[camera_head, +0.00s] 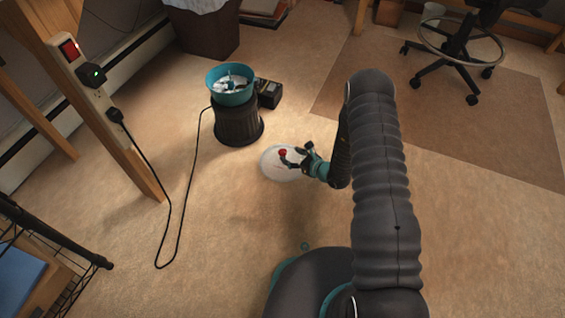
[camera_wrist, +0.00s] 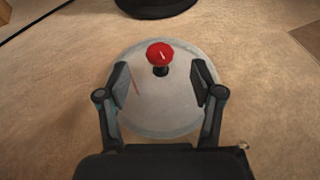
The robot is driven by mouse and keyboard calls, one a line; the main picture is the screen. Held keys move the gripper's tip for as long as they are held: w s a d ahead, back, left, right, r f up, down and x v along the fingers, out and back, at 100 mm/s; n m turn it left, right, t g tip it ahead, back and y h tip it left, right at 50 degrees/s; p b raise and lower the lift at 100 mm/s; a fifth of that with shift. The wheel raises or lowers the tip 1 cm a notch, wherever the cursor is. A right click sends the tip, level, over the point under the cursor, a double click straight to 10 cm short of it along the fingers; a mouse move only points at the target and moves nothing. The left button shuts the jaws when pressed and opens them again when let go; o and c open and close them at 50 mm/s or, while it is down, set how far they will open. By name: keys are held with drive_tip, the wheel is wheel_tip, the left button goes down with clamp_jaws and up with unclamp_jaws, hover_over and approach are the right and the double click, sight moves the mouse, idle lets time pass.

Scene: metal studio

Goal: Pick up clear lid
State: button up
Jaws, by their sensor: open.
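The clear lid (camera_head: 271,164) is a round, see-through disc with a red knob (camera_head: 283,153) at its middle. It appears to lie on the carpet just in front of the black-based machine. In the wrist view the lid (camera_wrist: 150,111) fills the middle, and its red knob (camera_wrist: 160,54) stands on a short dark stem. My gripper (camera_head: 292,157) is over the lid, close to the knob. In the wrist view its two fingers (camera_wrist: 160,84) are apart on either side, with the knob a little beyond the fingertips. Nothing is held.
A machine with a teal bowl (camera_head: 230,91) on a ribbed black base (camera_head: 238,125) stands behind the lid. A small black box (camera_head: 268,93) is beside it. A black cord (camera_head: 183,215) runs to a power strip (camera_head: 92,90) at left. The carpet around the lid is clear.

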sight(285, 153)
drive_tip(key=x, duration=0.5)
drive_tip(key=shift+s+f+b, duration=0.1)
drive_tip(key=shift+f+b, duration=0.3)
drive_tip(key=shift+f, duration=0.05)
drive_tip(key=shift+w+a+f, duration=0.2)
drive_tip(key=shift+w+a, duration=0.2)
drive_tip(key=shift+w, duration=0.05)
drive_tip(key=shift+c, duration=0.2)
clamp_jaws()
